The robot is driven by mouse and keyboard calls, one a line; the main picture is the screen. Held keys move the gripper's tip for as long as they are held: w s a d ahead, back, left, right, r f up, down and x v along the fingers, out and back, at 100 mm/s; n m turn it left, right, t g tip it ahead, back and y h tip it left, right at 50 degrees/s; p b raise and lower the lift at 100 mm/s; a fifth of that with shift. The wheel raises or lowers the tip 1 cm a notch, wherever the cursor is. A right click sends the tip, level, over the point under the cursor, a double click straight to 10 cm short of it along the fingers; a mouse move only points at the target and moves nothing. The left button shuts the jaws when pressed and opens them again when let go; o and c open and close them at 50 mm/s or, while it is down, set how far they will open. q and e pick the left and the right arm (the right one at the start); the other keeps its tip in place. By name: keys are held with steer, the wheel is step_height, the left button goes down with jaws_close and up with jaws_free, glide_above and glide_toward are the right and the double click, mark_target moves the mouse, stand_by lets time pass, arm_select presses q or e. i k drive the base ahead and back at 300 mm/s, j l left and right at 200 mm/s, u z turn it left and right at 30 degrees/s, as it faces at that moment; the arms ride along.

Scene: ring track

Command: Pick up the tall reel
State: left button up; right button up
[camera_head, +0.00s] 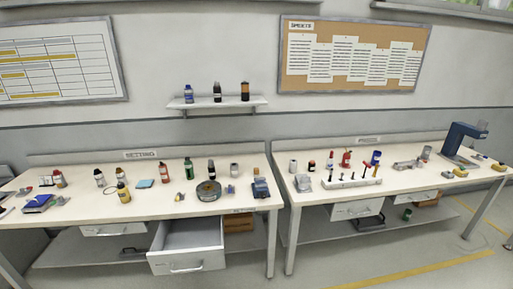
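I cannot tell for sure which object is the tall reel. A small upright pale grey cylinder (234,170) stands at the back right of the left bench (95,211). A similar pale cylinder (293,166) stands at the back left of the right bench (300,200). A low, wide, dark round item (208,191), perhaps a flat reel, lies near the front of the left bench. Neither of my grippers shows in this view.
An open, empty-looking drawer (188,245) juts out under the left bench. Several bottles and small tools stand on both benches. A wall shelf (217,104) holds three bottles. A blue press-like machine (463,143) stands on the right bench. Floor in front is clear.

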mark_target(124, 195)
steer(key=u, duration=1.4)
